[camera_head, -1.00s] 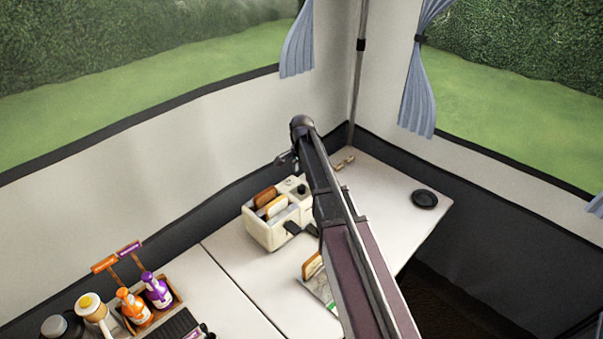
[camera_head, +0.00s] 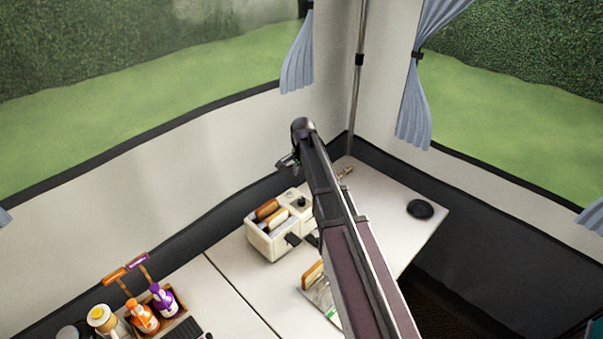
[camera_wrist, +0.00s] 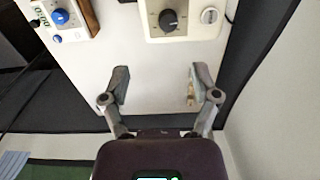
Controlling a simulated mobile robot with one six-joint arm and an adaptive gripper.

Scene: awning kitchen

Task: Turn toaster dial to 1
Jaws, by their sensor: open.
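The cream toaster (camera_head: 262,245) stands on the white counter with two bread slices in its slots. Its black dial (camera_head: 301,201) is on the end near my gripper (camera_head: 288,161), which shows only partly past my arm. The scale numbers are too small to read. My gripper (camera_wrist: 159,76) is open and empty, its fingers spread either side of the dial's line and apart from the toaster. A round white button (camera_wrist: 209,15) sits right of the dial.
A small brass-coloured item (camera_wrist: 190,94) is by the right finger. Bottles (camera_head: 143,316) stand front left.

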